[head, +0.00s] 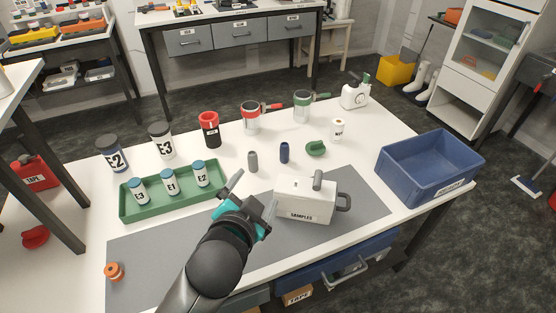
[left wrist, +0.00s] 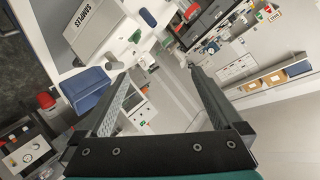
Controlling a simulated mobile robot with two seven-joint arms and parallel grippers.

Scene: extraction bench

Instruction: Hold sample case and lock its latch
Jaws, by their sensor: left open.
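The white sample case (head: 306,203), labelled SAMPLES, stands upright on the grey mat. I cannot tell whether the right finger touches the case. In the left wrist view the case (left wrist: 97,30) is at the upper left, outside the open fingers (left wrist: 160,78). My right gripper is not in view.
A green tray (head: 130,211) with several jars is left of my gripper. A grey cylinder (head: 252,161), a blue cylinder (head: 284,152) and a green round object (head: 316,148) stand behind. A blue bin (head: 425,178) is at the right. The front-left mat (head: 160,255) is mostly clear.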

